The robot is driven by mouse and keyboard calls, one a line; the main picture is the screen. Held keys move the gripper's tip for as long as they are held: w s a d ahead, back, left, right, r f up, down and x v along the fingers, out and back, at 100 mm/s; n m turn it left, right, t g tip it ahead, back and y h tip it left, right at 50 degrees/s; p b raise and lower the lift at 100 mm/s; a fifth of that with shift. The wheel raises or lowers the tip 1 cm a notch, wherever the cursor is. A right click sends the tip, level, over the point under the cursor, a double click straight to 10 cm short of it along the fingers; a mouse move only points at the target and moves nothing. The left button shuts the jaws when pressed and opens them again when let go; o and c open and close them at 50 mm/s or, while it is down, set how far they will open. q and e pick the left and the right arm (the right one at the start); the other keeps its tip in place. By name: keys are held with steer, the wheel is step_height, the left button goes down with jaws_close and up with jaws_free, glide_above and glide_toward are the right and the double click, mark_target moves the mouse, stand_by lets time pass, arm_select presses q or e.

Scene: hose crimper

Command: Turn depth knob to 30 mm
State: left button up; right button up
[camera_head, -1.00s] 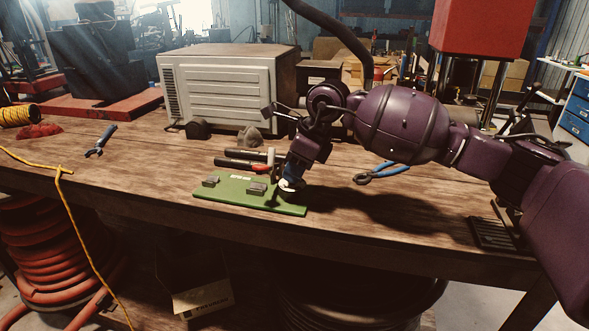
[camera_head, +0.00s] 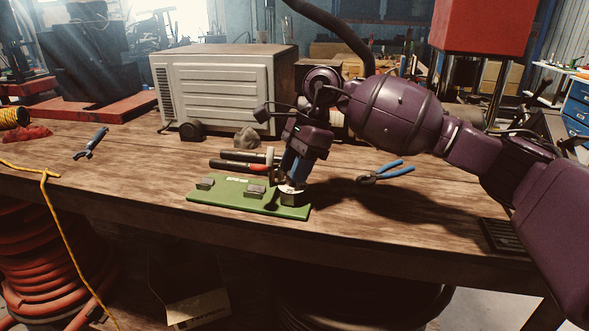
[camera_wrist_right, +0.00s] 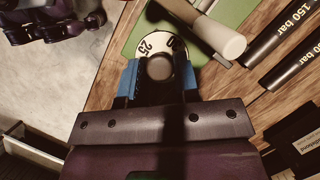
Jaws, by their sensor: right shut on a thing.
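The green crimper base (camera_head: 228,202) lies on the workbench near its front edge. The depth knob (camera_head: 291,198) stands at the base's right end, under my right gripper (camera_head: 292,181). In the right wrist view, the knob's pale dial (camera_wrist_right: 152,43) shows "25" left of centre and a partly hidden number ending in 0 to the right. The blue fingers of my right gripper (camera_wrist_right: 159,80) are shut on the knob from both sides; the fingers hide part of its scale. I see no pointer mark. My left gripper is not identifiable in either view.
Black-handled tools (camera_head: 240,160) lie just behind the base; in the right wrist view black bars (camera_wrist_right: 285,70) read "150 bar". Blue pliers (camera_head: 385,172) lie to the right, a wrench (camera_head: 92,143) to the left. A grey metal box (camera_head: 222,90) stands behind.

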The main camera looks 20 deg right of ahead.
stand_by(0.5)
steer(key=o, duration=0.9)
steer(key=p+v, duration=0.1)
steer(key=v, duration=1)
steer(key=shift+a, duration=0.15)
steer(key=shift+f, duration=0.1)
